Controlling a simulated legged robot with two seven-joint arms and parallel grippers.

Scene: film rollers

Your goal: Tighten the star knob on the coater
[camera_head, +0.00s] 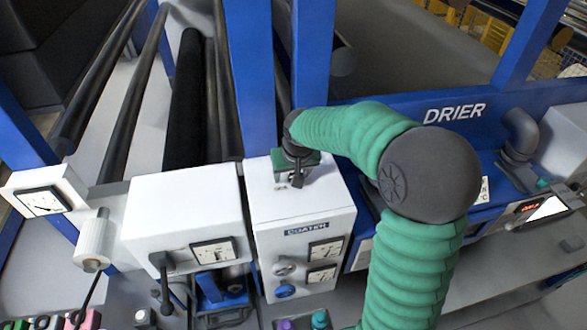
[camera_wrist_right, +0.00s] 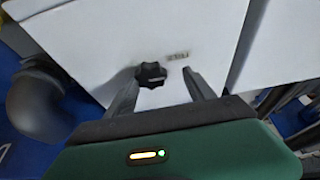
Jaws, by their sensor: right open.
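The coater (camera_head: 275,210) is a white box with dark lettering and dials on its front, at the middle of the head view. My right gripper (camera_head: 297,180) is over the coater's top, at the end of my green-sleeved right arm. In the right wrist view, the black star knob (camera_wrist_right: 151,75) sits on a white face. My right gripper's two fingers (camera_wrist_right: 159,76) are open on either side of the knob, which lies closer to the left finger. Contact cannot be told. In the head view the knob cannot be made out by the gripper. My left gripper is not in view.
A white box with a dial (camera_head: 180,218) stands left of the coater. A blue post (camera_head: 307,60) rises behind it. The blue drier (camera_head: 480,130) is at the right, with a dark bent pipe (camera_head: 520,135). Black rollers (camera_head: 190,100) run at the left.

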